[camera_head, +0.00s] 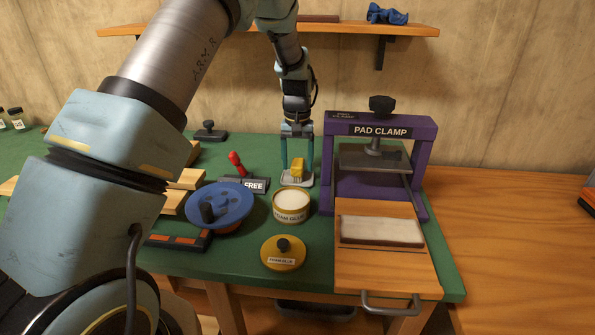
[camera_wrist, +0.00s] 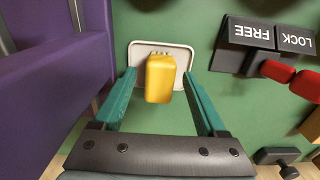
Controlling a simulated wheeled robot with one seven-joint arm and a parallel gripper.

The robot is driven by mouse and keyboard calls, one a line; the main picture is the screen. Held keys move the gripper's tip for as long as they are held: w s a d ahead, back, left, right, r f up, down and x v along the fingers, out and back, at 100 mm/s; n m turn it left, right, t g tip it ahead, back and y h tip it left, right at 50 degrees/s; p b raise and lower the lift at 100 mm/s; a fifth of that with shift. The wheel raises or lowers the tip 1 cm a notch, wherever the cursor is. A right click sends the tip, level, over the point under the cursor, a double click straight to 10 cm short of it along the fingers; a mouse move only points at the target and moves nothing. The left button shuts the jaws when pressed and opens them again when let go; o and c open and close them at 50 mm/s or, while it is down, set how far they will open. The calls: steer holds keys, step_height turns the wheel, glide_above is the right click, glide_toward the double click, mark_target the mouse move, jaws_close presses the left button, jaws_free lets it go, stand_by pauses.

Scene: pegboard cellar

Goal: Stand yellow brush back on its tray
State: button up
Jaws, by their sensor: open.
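The yellow brush (camera_head: 298,168) appears upright on its small pale tray (camera_head: 304,183), behind the glue tub. In the wrist view the brush (camera_wrist: 160,80) lies over the tray (camera_wrist: 140,48), between my two green fingers. My gripper (camera_head: 298,166) points down with a finger on each side of the brush. The fingers are apart, with a visible gap to the brush on both sides in the wrist view. The brush's underside is hidden, so its exact contact with the tray cannot be seen.
The purple pad clamp (camera_head: 329,160) stands close on the right. A FREE/LOCK block (camera_head: 250,185) with a red lever is on the left.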

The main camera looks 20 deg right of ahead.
mark_target(297, 163)
step_height(297, 163, up, 9)
steer(key=shift+r+b, duration=0.15)
steer(key=shift+b, duration=0.5)
steer(key=s+a+n, duration=0.1)
steer(key=s+a, duration=0.1)
steer(key=a, duration=0.7)
steer(key=s+a+n, duration=0.1)
steer(key=s+a, duration=0.1)
steer(key=a, duration=0.7)
steer(key=s+a+n+t, duration=0.1)
steer(key=s+a, duration=0.1)
steer(key=a, duration=0.7)
steer(key=shift+s+a+r+n, duration=0.15)
steer(key=shift+s+a+n, duration=0.15)
steer(key=shift+s+a, duration=0.1)
steer(key=s+a+f+n, duration=0.1)
steer(key=s+a, duration=0.6)
steer(key=s, duration=0.1)
steer(key=shift+f+t, duration=0.25)
steer(key=shift+t, duration=0.05)
